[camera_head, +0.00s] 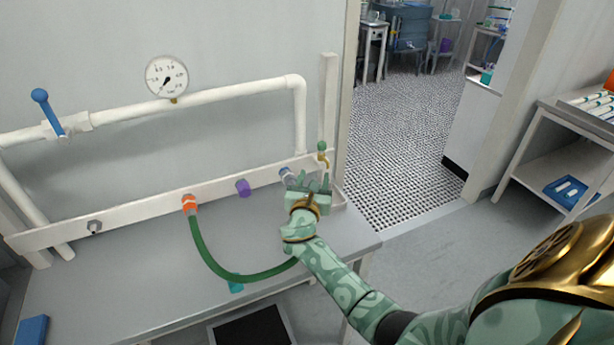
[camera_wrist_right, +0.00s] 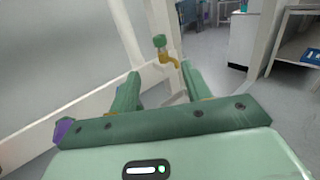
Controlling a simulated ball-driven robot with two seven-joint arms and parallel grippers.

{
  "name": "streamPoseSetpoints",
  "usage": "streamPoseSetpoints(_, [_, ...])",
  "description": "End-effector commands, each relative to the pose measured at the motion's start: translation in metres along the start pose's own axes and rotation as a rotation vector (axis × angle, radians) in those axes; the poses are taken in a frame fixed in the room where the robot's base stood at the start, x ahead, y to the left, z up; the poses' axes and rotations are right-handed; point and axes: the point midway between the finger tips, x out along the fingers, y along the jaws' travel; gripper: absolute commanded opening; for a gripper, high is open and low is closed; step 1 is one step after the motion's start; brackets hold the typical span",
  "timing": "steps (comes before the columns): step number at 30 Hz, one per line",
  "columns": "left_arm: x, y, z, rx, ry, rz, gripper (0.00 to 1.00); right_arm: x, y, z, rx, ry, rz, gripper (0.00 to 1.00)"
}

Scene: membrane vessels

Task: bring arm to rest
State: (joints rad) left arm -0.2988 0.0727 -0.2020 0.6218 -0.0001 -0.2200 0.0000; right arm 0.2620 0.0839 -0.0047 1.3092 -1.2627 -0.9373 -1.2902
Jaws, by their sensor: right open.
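My right gripper (camera_head: 309,184) is in front of the white rail (camera_head: 140,211), near its right end, with its arm coming in from the lower right. In the right wrist view its two green fingers (camera_wrist_right: 160,92) stand apart with nothing between them. Beyond the fingers is a brass tap with a green knob (camera_wrist_right: 161,46), which also shows in the head view (camera_head: 322,152). A clear fitting (camera_head: 286,174) on the rail is just left of the gripper, partly hidden by it or close to it. My left gripper is not in view.
A green hose (camera_head: 222,270) runs from an orange coupling (camera_head: 190,203) and passes behind my right forearm. A purple fitting (camera_head: 243,187) sits on the rail. White pipes carry a gauge (camera_head: 167,77) and a blue-handled valve (camera_head: 46,110). A blue block (camera_head: 31,330) lies at the grey bench's left.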

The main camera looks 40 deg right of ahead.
Motion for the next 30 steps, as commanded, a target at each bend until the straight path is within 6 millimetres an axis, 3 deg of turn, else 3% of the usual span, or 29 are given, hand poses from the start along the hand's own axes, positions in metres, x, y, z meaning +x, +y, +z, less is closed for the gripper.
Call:
streamPoseSetpoints(8, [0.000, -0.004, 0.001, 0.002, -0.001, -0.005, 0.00, -0.002, -0.001, -0.001, 0.014, 0.003, -0.002, 0.48])
streamPoseSetpoints(11, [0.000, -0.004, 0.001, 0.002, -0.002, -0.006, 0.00, -0.016, -0.015, -0.007, 0.134, 0.035, -0.024, 0.48])
streamPoseSetpoints(14, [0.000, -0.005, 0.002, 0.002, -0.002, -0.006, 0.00, -0.050, -0.044, -0.020, 0.418, 0.116, -0.079, 0.48])
streamPoseSetpoints(18, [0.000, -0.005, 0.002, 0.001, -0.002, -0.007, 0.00, -0.111, -0.081, -0.036, 0.862, 0.276, -0.193, 0.48])
streamPoseSetpoints(24, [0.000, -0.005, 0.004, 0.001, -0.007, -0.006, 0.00, -0.179, -0.107, -0.042, 1.261, 0.466, -0.348, 0.48])
streamPoseSetpoints(30, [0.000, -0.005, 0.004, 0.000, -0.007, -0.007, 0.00, -0.235, -0.122, -0.037, 1.516, 0.622, -0.500, 0.48])
